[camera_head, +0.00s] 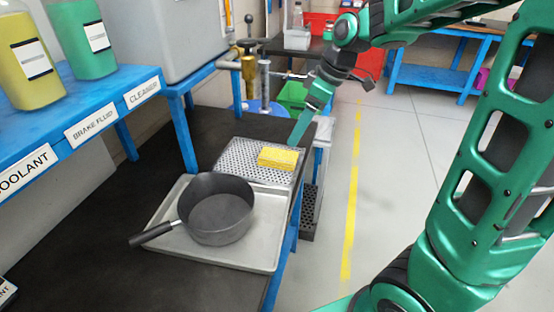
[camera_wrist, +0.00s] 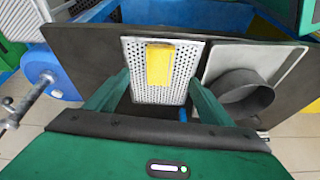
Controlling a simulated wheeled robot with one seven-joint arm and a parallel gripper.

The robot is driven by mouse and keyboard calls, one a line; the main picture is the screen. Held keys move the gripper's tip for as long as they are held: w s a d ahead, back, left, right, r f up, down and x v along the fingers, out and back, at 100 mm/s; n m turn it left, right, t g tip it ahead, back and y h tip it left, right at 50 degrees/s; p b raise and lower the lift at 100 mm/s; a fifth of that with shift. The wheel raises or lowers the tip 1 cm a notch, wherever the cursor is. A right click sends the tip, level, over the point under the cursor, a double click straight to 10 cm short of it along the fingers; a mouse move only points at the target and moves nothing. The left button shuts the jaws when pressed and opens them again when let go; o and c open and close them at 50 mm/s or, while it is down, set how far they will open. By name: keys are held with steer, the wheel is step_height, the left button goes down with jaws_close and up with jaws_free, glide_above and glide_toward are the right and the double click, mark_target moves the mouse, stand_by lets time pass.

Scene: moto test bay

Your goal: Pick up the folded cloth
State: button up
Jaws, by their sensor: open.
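The folded cloth (camera_head: 280,157) is yellow and lies on a perforated metal tray (camera_head: 236,161) at the edge of the dark bench. It also shows in the wrist view (camera_wrist: 160,66), upright in the picture between my two fingers. My gripper (camera_head: 297,134) is above and just beside the cloth in the head view. In the wrist view my gripper (camera_wrist: 150,92) has its fingers spread wide apart, with nothing between them touching the cloth. The far finger is hidden in the head view.
A dark pan (camera_head: 216,212) with a handle sits in a grey tray (camera_head: 262,258) in front of the perforated tray. A blue shelf (camera_head: 100,88) with bottles overhangs the left. A green bin (camera_head: 293,94) stands behind. Clear floor lies to the right.

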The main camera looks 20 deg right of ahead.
steer(key=w+a+n, duration=0.1)
steer(key=w+a, duration=0.1)
glide_above(279, 155)
steer(key=s+d, duration=0.1)
steer(key=d, duration=0.1)
step_height(279, 155, down, 5)
steer(key=shift+s+r, duration=0.1)
steer(key=shift+r, duration=0.05)
steer(key=shift+s+x, duration=0.2)
steer(key=shift+x, duration=2.55)
steer(key=c, duration=1.2)
